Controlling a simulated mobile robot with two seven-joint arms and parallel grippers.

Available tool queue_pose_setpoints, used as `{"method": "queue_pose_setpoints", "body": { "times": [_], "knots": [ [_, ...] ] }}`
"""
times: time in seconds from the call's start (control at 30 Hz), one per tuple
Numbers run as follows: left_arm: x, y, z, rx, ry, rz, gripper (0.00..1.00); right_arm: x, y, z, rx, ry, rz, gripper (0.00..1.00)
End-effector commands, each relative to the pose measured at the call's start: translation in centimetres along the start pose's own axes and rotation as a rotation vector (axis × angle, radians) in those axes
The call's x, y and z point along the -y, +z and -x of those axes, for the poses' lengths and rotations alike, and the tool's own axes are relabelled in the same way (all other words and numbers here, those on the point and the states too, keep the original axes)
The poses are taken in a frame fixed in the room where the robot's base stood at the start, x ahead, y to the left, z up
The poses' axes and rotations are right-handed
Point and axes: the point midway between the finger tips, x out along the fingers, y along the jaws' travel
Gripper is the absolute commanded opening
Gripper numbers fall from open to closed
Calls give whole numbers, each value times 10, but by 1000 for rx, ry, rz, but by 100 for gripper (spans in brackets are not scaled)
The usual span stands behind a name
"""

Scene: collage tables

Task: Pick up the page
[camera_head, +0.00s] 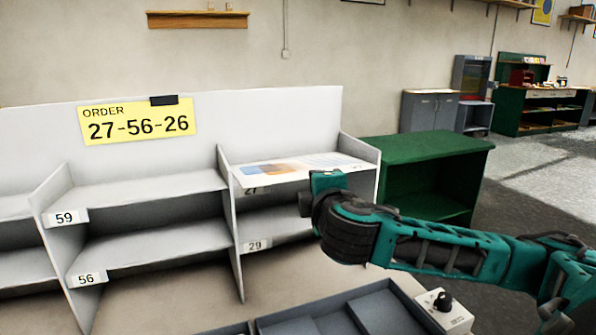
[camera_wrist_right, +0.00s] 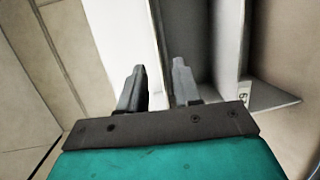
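A page (camera_head: 290,168) with orange and blue print lies on the top shelf of the compartment labelled 27 in the head view. My right arm reaches in from the right, and its teal hand (camera_head: 326,183) is in front of that compartment, overlapping the shelf's front edge in the picture. In the right wrist view my right gripper (camera_wrist_right: 158,65) has its two fingers apart with nothing seen gripped between them. A white surface (camera_wrist_right: 118,40) lies beyond the fingers; I cannot tell whether it is the page. My left gripper is not in view.
A yellow order note (camera_head: 138,121) reading 27-56-26 is on the white rack's back panel. Other compartments carry labels 59 (camera_head: 65,217), 56 (camera_head: 87,279) and 29 (camera_head: 255,245). A dark tray (camera_head: 330,325) and a control box (camera_head: 444,311) are in front. A green cabinet (camera_head: 420,148) stands to the right.

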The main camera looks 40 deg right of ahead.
Motion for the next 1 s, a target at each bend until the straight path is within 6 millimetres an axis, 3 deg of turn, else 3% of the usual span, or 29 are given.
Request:
{"method": "queue_pose_setpoints", "body": {
  "times": [0.23, 0.5, 0.83, 1.0],
  "knots": [
    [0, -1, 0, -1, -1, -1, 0, -1, 0, -17, 1, 0, -1, 33],
    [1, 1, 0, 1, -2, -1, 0, -3, -1, -53, 1, 0, 0, 33],
    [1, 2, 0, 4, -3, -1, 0, -2, -1, -59, -1, 0, 1, 33],
    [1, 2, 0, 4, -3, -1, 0, -2, -1, -59, -1, 0, 1, 17]
  ]
}}
